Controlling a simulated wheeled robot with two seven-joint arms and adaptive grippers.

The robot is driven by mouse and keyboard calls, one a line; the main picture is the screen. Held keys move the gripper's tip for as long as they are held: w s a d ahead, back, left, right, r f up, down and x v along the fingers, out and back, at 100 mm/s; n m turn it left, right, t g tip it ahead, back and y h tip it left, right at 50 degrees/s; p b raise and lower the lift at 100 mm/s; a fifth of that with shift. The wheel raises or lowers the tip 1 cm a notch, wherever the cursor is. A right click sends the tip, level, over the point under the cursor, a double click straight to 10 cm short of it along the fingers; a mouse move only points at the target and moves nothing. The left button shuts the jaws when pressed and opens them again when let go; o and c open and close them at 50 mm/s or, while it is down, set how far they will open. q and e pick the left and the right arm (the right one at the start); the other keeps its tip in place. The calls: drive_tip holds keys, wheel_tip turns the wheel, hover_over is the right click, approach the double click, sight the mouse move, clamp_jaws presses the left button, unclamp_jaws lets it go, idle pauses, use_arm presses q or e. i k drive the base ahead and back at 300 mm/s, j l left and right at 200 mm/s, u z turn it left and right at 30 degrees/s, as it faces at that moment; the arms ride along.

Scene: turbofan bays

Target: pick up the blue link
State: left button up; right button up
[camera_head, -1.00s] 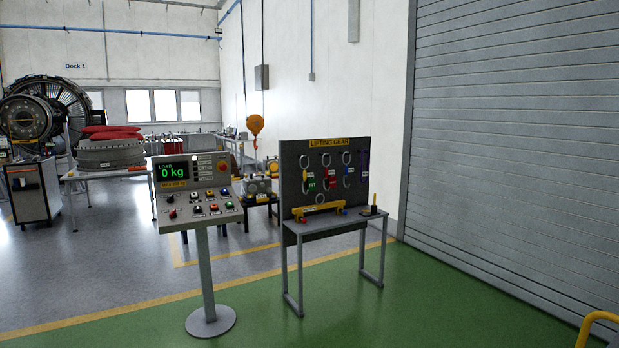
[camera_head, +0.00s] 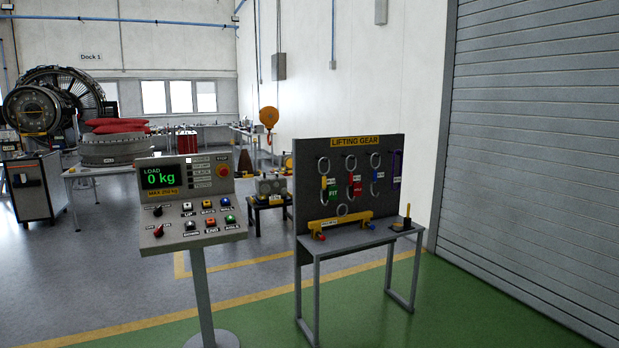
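The lifting gear board (camera_head: 312,215) stands upright at the back of a small grey table, right of centre. Several ring-shaped links hang on it. One link has a small blue part (camera_head: 374,188) and hangs right of the link with a red tag (camera_head: 354,189). Further right hangs a long dark blue-violet loop (camera_head: 396,170). The parts are too small to tell exactly which is the link. Neither of my grippers is in view.
A yellow lifting beam (camera_head: 340,224) lies on the table (camera_head: 365,239). A control console (camera_head: 190,205) reading 0 kg stands left of it on a post. An orange hook block (camera_head: 269,117) hangs behind. Green floor is clear in front; a roller door closes the right.

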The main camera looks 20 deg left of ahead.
sight(375, 175)
drive_tip(key=i+j+u, duration=0.2)
drive_tip(key=i, duration=0.75)
drive_tip(key=i+j+u, duration=0.25)
drive_tip(key=i, duration=0.75)
drive_tip(key=l, duration=0.1)
